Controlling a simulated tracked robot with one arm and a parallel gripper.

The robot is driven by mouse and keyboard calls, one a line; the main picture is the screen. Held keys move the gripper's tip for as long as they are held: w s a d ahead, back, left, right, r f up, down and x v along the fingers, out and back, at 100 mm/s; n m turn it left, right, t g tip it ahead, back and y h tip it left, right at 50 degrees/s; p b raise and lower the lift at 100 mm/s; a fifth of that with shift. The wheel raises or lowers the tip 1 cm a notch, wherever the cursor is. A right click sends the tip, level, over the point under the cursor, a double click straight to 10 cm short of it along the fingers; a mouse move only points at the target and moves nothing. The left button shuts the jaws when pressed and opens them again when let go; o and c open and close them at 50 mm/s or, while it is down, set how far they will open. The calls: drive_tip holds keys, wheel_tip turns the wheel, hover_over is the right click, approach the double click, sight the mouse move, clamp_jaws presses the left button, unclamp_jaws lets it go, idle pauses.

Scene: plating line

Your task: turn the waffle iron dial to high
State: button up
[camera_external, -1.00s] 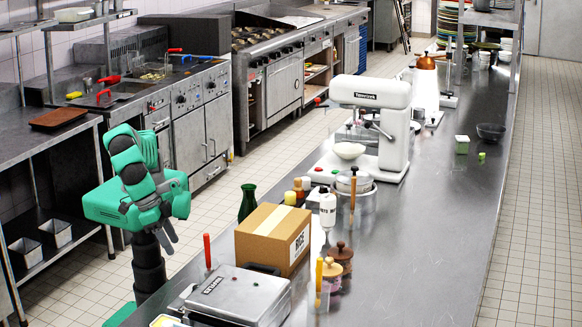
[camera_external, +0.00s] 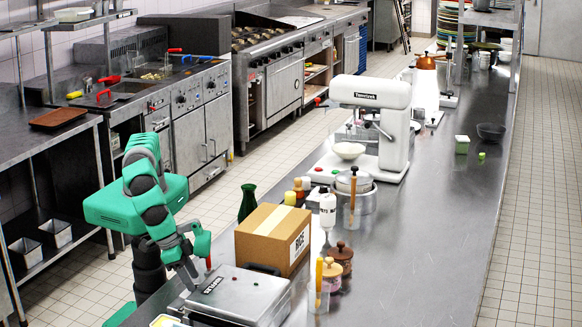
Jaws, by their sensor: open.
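The waffle iron (camera_external: 240,296) is a flat silver box, lid closed, at the near left end of the steel counter. Its dial cannot be made out in this view. My green arm reaches over the counter's left edge, and my gripper (camera_external: 190,284) hangs at the left side of the waffle iron, pointing down. The grey fingers look apart, with nothing seen between them. I cannot tell whether they touch the iron.
A cardboard box (camera_external: 272,238) stands just behind the waffle iron. A red-handled tool (camera_external: 208,262) is partly hidden by my arm. Jars (camera_external: 340,257) and a yellow-handled tool (camera_external: 319,272) stand to the right.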

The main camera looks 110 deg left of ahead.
drive_tip(key=shift+x, duration=1.15)
drive_tip(key=c, duration=1)
drive_tip(key=shift+m, duration=0.3)
drive_tip(key=shift+o, duration=0.2)
drive_tip(key=shift+a+m+h+b, duration=0.2)
drive_tip(key=shift+m+h+b, duration=0.45)
drive_tip(key=shift+m, duration=0.55)
drive_tip(key=shift+r+m+h, duration=0.1)
drive_tip(key=shift+m+h, duration=0.15)
drive_tip(key=shift+m, duration=0.65)
drive_tip(key=shift+a+m+h+p, duration=0.15)
drive_tip(key=shift+m+h+p, duration=0.65)
drive_tip(key=shift+m, duration=1.4)
